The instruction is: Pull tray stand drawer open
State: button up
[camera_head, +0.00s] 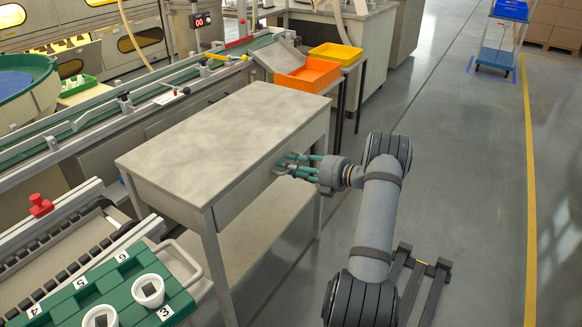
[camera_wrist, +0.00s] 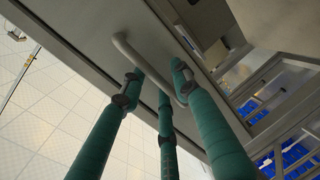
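The tray stand (camera_head: 220,130) is a grey table with a flat top, legs and a lower shelf. Its drawer front (camera_head: 243,192) is on the side facing my arm and looks flush with the frame. The drawer handle (camera_wrist: 134,55) is a pale curved bar in the wrist view; in the head view my fingers mostly cover it. My gripper (camera_head: 286,165) has teal fingers pointing at the drawer front. In the wrist view my gripper (camera_wrist: 160,82) has its fingertips spread apart at the handle, with the bar passing between them. Firm contact cannot be seen.
An orange bin (camera_head: 308,75) and a yellow bin (camera_head: 336,54) stand beyond the stand. A conveyor (camera_head: 130,110) runs along its far side. A green numbered tray (camera_head: 115,290) is at the lower left.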

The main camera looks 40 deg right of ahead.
jog(key=c, duration=0.3)
jog(key=c, duration=0.4)
grip_shut()
